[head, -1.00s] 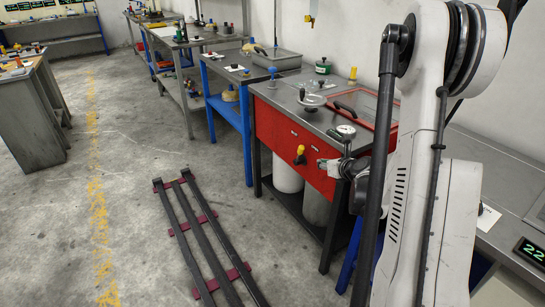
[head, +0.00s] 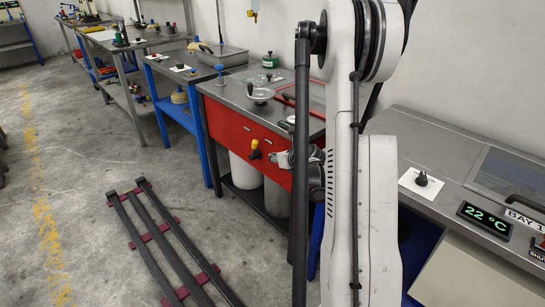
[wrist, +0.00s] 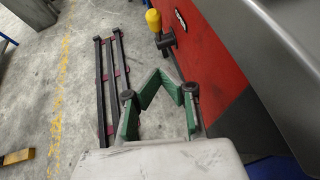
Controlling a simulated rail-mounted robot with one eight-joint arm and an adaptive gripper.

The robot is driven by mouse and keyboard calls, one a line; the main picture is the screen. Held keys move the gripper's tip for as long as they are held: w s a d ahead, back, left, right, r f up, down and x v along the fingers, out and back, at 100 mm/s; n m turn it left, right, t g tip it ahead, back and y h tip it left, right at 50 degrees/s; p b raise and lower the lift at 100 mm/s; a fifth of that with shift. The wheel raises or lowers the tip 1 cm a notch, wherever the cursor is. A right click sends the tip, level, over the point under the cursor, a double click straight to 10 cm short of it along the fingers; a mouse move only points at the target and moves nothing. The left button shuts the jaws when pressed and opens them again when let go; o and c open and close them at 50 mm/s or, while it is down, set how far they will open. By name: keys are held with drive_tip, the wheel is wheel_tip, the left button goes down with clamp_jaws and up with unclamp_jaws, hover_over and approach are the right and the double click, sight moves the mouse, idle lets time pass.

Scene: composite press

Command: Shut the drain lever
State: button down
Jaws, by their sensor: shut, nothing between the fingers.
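The drain lever, with a yellow grip (head: 255,144) and a dark base, sits on the front of the red press cabinet (head: 229,121) in the head view. In the wrist view its yellow grip (wrist: 153,21) is at top centre, above its dark fitting (wrist: 165,42) on the red panel. The grip points upward in both views. My gripper (wrist: 168,80) has green fingers, is shut and empty, and is apart from the lever. In the head view my gripper (head: 284,158) is just right of the lever, in front of the cabinet, its fingers hard to make out.
Dark rails on red crosspieces (head: 160,235) lie on the floor left of the cabinet. White and grey cylinders stand on the shelf under the cabinet. A bench with a temperature display (head: 484,218) is at right. The floor at left is mostly clear.

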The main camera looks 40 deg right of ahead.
sight(256, 146)
drive_tip(key=w+d+f+b, duration=0.2)
drive_tip(key=w, duration=0.8)
drive_tip(key=shift+f, duration=0.2)
drive_tip(key=shift+w, duration=0.1)
drive_tip(key=shift+w+r, duration=0.4)
drive_tip(key=shift+w, duration=0.15)
drive_tip(key=shift+s+b, duration=0.1)
drive_tip(key=shift+b, duration=0.2)
